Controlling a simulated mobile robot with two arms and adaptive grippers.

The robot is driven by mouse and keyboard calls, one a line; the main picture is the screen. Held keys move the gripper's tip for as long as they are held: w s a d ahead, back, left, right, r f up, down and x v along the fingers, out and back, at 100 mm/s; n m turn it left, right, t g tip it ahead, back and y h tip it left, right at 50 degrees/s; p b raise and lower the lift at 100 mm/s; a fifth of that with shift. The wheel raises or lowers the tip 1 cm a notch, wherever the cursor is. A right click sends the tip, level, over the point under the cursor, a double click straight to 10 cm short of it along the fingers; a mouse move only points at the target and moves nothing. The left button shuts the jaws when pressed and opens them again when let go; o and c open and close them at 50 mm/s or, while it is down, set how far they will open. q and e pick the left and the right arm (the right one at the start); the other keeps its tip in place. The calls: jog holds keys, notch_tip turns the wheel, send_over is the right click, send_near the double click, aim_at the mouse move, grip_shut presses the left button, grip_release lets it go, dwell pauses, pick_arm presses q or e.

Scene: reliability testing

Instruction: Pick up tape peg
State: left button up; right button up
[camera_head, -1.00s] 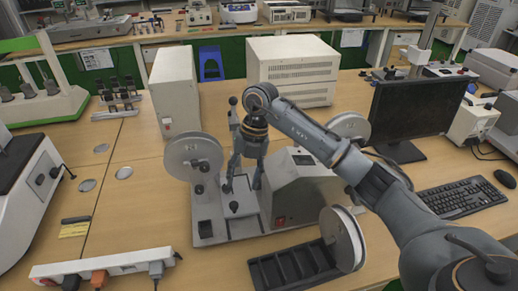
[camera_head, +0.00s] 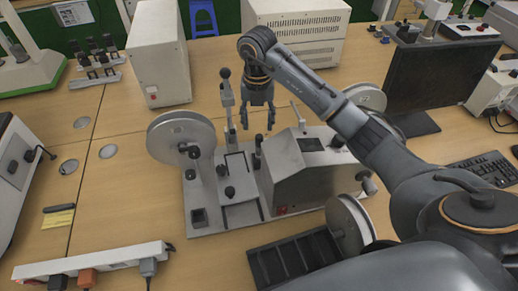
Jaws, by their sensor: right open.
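A grey tape machine (camera_head: 235,217) stands on the wooden bench, with a round reel (camera_head: 181,138) at its left. Small black-knobbed pegs rise from its base plate, one near the front middle (camera_head: 230,192) and one beside the housing (camera_head: 257,161). An upright post with a black top (camera_head: 227,93) stands behind. I cannot tell for sure which is the tape peg. My right gripper (camera_head: 258,127) hangs pointing down over the back part of the machine, left of the sloped housing. Its fingers are apart with nothing seen between them. My left gripper is out of view.
A black compartment tray (camera_head: 293,262) and a second reel (camera_head: 351,222) are at the machine's front right. A power strip (camera_head: 95,262) lies at front left. Two white cabinets stand behind, and a monitor (camera_head: 440,77) at right. Bench left of the machine is mostly clear.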

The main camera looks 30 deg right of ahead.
aim_at(259, 136)
notch_tip(259, 136, down, 3)
jog(key=shift+w+d+r, duration=0.1)
jog(key=shift+w, duration=0.05)
jog(key=shift+f+p, duration=0.25)
jog(key=shift+p, duration=0.15)
jog(key=f, duration=0.1)
jog(key=s+f+p, duration=0.1)
jog(key=f, duration=0.1)
jog(key=shift+f, duration=0.85)
grip_shut()
